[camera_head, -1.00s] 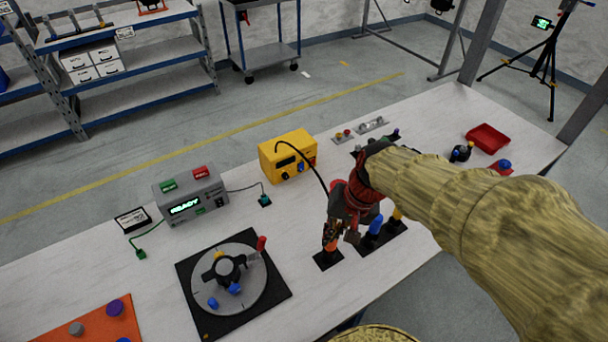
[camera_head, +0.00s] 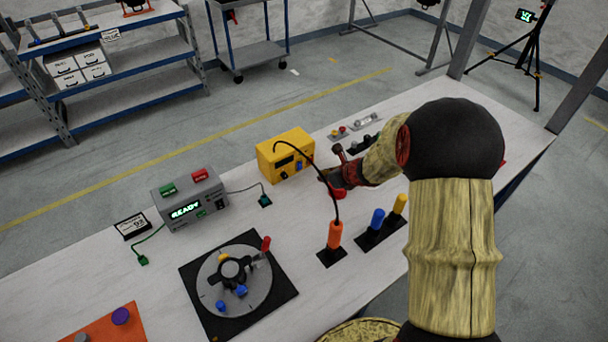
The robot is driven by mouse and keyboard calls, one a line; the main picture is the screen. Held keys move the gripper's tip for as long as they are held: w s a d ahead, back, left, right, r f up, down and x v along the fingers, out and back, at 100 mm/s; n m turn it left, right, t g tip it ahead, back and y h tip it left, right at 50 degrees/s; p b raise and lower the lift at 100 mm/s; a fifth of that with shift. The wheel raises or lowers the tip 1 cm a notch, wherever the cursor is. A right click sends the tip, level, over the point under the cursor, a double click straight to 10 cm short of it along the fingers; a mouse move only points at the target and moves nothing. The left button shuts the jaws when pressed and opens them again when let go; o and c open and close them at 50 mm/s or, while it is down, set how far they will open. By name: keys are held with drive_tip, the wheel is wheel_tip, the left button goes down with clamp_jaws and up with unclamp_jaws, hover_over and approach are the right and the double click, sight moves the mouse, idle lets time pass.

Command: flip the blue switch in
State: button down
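The yellow box (camera_head: 272,164) stands near the middle of the table, with a dark display on its front. Small blue parts (camera_head: 298,165) show on its front at the right; they are too small to tell which is a switch or how it is set. My gripper (camera_head: 326,180) is just right of the box, pointing left towards its front. Its fingers are small and partly hidden by my own wrist, so I cannot tell whether they are open or touch anything.
An orange handle (camera_head: 335,234) with a black cable stands in front of the box, near blue (camera_head: 376,221) and yellow (camera_head: 400,205) handles. A grey READY unit (camera_head: 190,197) is left. A round turntable (camera_head: 262,290) lies at front left. Small panels (camera_head: 352,130) lie behind my arm.

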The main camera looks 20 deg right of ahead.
sight(300, 166)
drive_tip(key=shift+s+f+m, duration=0.1)
drive_tip(key=shift+m, duration=0.2)
drive_tip(key=b+x, duration=0.3)
drive_tip(key=x, duration=0.6)
drive_tip(key=shift+f, duration=0.35)
drive_tip(key=w, duration=0.2)
drive_tip(key=shift+w+a+f+b, duration=0.25)
drive_tip(key=shift+w+b, duration=0.05)
drive_tip(key=shift+w+a, duration=0.2)
drive_tip(key=shift+w, duration=0.8)
